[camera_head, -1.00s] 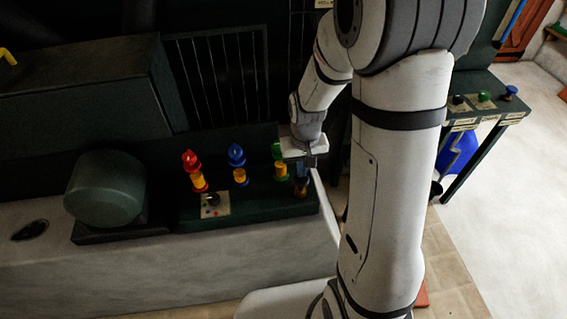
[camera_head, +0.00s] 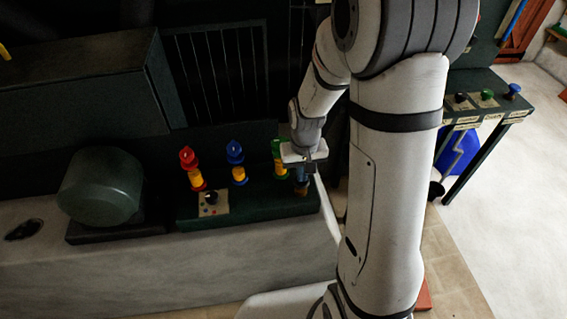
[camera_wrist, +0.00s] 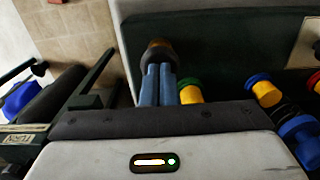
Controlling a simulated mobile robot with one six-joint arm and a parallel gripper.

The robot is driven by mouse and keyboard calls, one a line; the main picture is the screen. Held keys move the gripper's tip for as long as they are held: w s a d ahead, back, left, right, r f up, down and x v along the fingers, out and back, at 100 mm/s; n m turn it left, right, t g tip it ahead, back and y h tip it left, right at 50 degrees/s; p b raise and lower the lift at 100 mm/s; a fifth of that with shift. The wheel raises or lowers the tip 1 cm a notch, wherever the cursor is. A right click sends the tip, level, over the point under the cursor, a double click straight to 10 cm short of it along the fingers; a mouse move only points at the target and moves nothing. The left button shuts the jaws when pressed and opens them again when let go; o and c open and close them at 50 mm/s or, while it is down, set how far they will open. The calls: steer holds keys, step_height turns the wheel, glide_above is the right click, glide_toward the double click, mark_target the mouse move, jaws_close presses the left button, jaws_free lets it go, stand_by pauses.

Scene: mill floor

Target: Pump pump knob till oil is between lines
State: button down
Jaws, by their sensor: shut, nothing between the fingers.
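A dark, brown-rimmed round knob (camera_wrist: 158,50), apparently the pump knob, is at the right end of the green console (camera_head: 262,208). In the head view its brown part (camera_head: 300,189) shows just under my gripper (camera_head: 302,179). My gripper is shut and empty, pointing down. In the wrist view its blue fingers (camera_wrist: 158,72) reach the knob and partly cover it; I cannot tell how far it is pressed. Red (camera_head: 188,157), blue (camera_head: 235,152) and green (camera_head: 278,148) topped fittings with yellow parts stand along the console. No oil level or lines can be made out.
A black dial on a plate (camera_head: 211,203) is at the console's front. A green drum-shaped housing (camera_head: 101,188) stands at left. A side table (camera_head: 474,100) with several knobs and a blue container (camera_head: 459,152) are at right. Pale floor is open at far right.

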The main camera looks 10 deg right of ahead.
steer(key=shift+f, duration=0.45)
steer(key=shift+r, duration=0.2)
steer(key=shift+r+p, duration=1.3)
steer(key=shift+r, duration=0.65)
steer(key=shift+f, duration=0.1)
steer(key=shift+f+b, duration=1.7)
steer(key=shift+f, duration=0.25)
steer(key=shift+r+p, duration=1.45)
steer(key=shift+r, duration=0.6)
